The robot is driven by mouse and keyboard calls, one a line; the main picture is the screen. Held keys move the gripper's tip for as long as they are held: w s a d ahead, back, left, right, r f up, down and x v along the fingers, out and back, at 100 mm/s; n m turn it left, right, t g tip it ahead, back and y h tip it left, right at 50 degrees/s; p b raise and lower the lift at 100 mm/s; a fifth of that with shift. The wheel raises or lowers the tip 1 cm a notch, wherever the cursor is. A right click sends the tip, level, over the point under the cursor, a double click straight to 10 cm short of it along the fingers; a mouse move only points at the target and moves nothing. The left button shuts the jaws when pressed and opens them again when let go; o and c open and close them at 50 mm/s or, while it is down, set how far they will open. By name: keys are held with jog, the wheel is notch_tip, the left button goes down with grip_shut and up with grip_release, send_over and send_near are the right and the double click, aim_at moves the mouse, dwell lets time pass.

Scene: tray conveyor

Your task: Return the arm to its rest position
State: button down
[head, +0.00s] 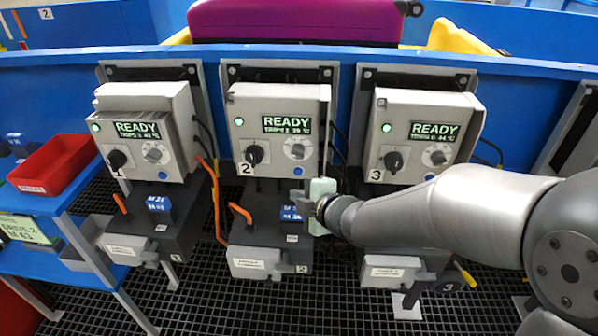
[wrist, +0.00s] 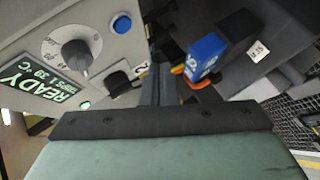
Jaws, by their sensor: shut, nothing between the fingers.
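My arm reaches in from the right in the head view. My gripper (head: 297,198) is at the middle station, just below the grey control box numbered 2 (head: 278,170) and beside the blue block (head: 291,213) on the dark unit under it. In the wrist view the dark fingers of my gripper (wrist: 160,84) are together with nothing held. They point between the control box with its knob (wrist: 77,54) and the blue block (wrist: 206,56). Whether the fingertips touch anything cannot be told.
Control boxes 1 (head: 146,172) and 3 (head: 421,174) stand either side; all three displays read READY. An orange lever (head: 240,212) stands up left of my gripper. A red bin (head: 55,165) sits on the blue shelf at left. The grid floor (head: 330,310) in front looks clear.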

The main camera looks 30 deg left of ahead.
jog(key=w+d+r+m+t+h+p, duration=0.1)
jog(key=w+d+r+m+h+p, duration=0.2)
jog(key=d, duration=0.6)
jog(key=d+r+m+t+h+p, duration=0.1)
jog(key=d+r+m+h+p, duration=0.25)
jog(key=d+m, duration=0.4)
jog(key=w+d+r+m+t+h+p, duration=0.1)
jog(key=w+d+r+m+h+p, duration=0.15)
jog(key=d, duration=0.75)
jog(key=s+d+r+m+g+h+p, duration=0.1)
jog(key=s+d+r+m+p, duration=0.15)
jog(key=d, duration=0.25)
jog(key=s+d+r+m+g+h+p, duration=0.1)
jog(key=s+d+m+h+p, duration=0.15)
jog(key=d+m, duration=0.2)
jog(key=s+d+r+m+g+p, duration=0.2)
jog(key=s+d+m, duration=0.1)
jog(key=s, duration=0.4)
jog(key=s+d+r+m+g+p, duration=0.2)
jog(key=s+d+m+g+p, duration=0.1)
jog(key=s, duration=0.4)
jog(key=shift+s+d+r+m+y, duration=0.2)
jog(key=shift+s+d+m+y, duration=0.2)
jog(key=shift+d+m, duration=0.55)
jog(key=shift+d, duration=0.15)
